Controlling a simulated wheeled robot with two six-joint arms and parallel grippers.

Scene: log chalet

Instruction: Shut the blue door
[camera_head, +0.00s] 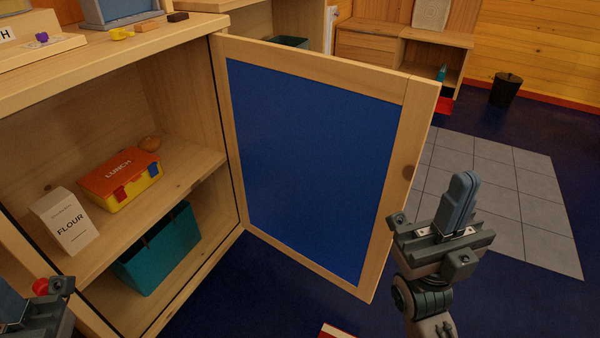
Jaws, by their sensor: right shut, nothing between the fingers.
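The blue door (310,160) has a blue panel in a pale wood frame. It stands wide open, swung out to the right of the wooden cabinet (190,75), hinged at the cabinet's right edge. My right gripper (466,180) is shut and empty. It is at the right of the door's free edge, near a dark round spot on the frame; whether it touches the door I cannot tell. My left gripper (35,308) shows only partly at the lower left corner, in front of the cabinet; its fingers are mostly cut off.
Inside the cabinet are a lunch box (122,180), a flour packet (66,222) and a teal bin (158,250). A red and white object (338,331) lies at the bottom edge. Tiled floor (500,200) at right is clear; a black bin (506,90) stands farther back.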

